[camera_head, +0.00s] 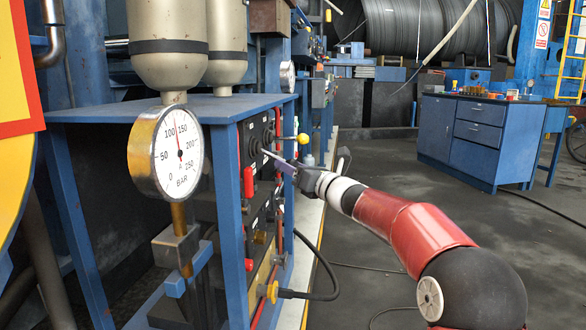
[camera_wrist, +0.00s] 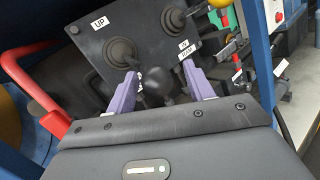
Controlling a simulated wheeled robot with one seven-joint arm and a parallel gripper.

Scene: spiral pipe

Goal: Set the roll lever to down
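The black control panel (camera_wrist: 150,32) is in the wrist view, with a white UP label (camera_wrist: 99,22) and smaller labels too blurred to read surely. Two levers rise from round rubber boots. A black ball knob (camera_wrist: 156,80) by the left boot (camera_wrist: 121,52) sits between my gripper's purple fingers (camera_wrist: 160,82). The fingers are apart, with a visible gap on each side of the knob. The other lever has a yellow knob (camera_wrist: 219,3). In the head view, my gripper (camera_head: 283,163) is at the panel's front, below another view of the yellow knob (camera_head: 303,138).
A red handle (camera_wrist: 35,75) curves left of the panel in the wrist view. A pressure gauge (camera_head: 166,153) stands on the near side of the blue frame (camera_head: 190,105) in the head view. A blue workbench (camera_head: 480,135) stands farther right, with open floor between.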

